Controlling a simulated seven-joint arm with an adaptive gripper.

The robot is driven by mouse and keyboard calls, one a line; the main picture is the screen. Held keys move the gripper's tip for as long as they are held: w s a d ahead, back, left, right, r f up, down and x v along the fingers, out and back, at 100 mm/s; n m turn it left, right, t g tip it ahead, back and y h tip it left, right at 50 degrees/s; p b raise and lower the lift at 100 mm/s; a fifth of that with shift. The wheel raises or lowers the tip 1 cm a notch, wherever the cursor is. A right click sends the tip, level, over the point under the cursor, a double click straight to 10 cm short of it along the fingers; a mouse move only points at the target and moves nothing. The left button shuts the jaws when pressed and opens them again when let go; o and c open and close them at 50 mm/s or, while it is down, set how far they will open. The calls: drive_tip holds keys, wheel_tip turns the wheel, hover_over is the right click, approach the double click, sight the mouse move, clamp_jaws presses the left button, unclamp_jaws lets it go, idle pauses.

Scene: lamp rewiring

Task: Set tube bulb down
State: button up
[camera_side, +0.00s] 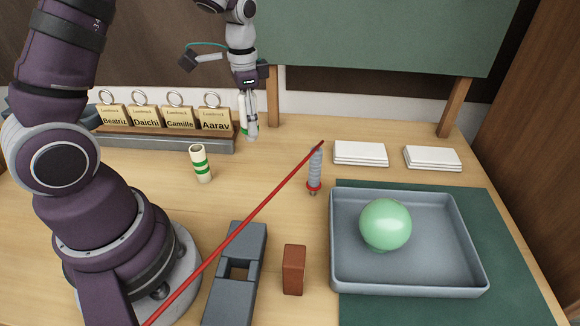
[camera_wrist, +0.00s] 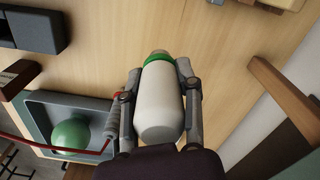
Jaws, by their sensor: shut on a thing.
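The tube bulb (camera_wrist: 160,103) is white with a green band and a tan end. In the wrist view it lies between the two fingers of my gripper (camera_wrist: 154,88), which is shut on it. The tan end points away from the wrist. In the side view my gripper (camera_side: 251,130) points down at the back of the table, right of the name-tag rack, and the bulb (camera_side: 241,115) shows only in part beside the fingers. I cannot tell whether the bulb touches the table.
The rack of name tags (camera_side: 170,143) is close by. A red cable runs to a ribbed grey post (camera_side: 315,168). A grey tray (camera_side: 460,258) holds a green ball (camera_side: 385,225). White stacks (camera_side: 360,153) lie right.

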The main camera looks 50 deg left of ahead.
drive_tip(key=shift+m, duration=0.9)
drive_tip(key=f, duration=0.2)
drive_tip(key=d+f, duration=0.1)
drive_tip(key=f, duration=0.2)
drive_tip(key=w+d+f, duration=0.1)
drive_tip(key=f, duration=0.2)
drive_tip(key=shift+d+f, duration=0.1)
drive_tip(key=o, duration=1)
drive_tip(key=shift+f, duration=0.1)
drive_tip(key=shift+o, duration=0.2)
